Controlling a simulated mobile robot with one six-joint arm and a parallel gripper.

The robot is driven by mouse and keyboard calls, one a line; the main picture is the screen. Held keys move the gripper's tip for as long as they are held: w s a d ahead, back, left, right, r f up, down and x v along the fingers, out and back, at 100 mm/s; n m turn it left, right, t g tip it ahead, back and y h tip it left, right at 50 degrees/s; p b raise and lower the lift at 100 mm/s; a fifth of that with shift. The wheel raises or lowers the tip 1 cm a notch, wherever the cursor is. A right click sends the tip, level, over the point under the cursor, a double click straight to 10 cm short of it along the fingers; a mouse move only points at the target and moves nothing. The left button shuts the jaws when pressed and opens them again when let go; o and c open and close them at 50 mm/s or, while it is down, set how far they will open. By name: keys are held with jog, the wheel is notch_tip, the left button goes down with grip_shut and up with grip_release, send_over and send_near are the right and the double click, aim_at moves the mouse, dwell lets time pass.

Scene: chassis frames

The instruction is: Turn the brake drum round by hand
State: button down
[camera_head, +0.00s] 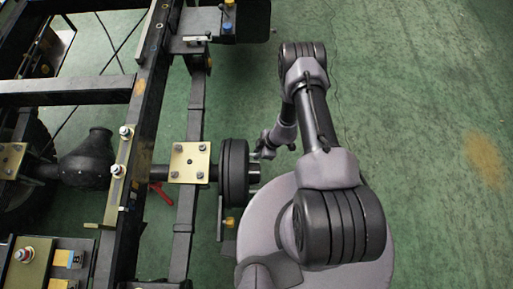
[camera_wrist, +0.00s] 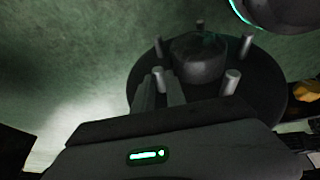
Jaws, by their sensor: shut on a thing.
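The brake drum (camera_head: 234,172) is a dark, ribbed cylinder on the end of the axle, seen from above in the head view. In the wrist view its dark round face (camera_wrist: 262,95) shows a central hub (camera_wrist: 200,60) and several light grey wheel studs around it. My gripper (camera_head: 256,155) is at the drum's outer face, on its right side. In the wrist view my gripper's two fingers (camera_wrist: 160,92) stand on either side of one wheel stud (camera_wrist: 158,75) and are shut on it. The lower part of the drum face is hidden behind my gripper's body.
The axle's spring plate (camera_head: 189,162) with bolts lies left of the drum. The black chassis rails (camera_head: 146,100) fill the left side. A red clamp (camera_head: 161,193) lies by the axle. Open green floor (camera_head: 430,110) is on the right.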

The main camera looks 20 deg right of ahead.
jog(key=shift+r, duration=0.1)
jog(key=c, duration=1.4)
grip_release()
jog(key=shift+o, duration=0.2)
jog(key=p+v, duration=0.7)
jog(key=v, duration=1)
jog(key=shift+r+p, duration=0.2)
jog(key=shift+p, duration=0.2)
jog(key=shift+s, duration=0.1)
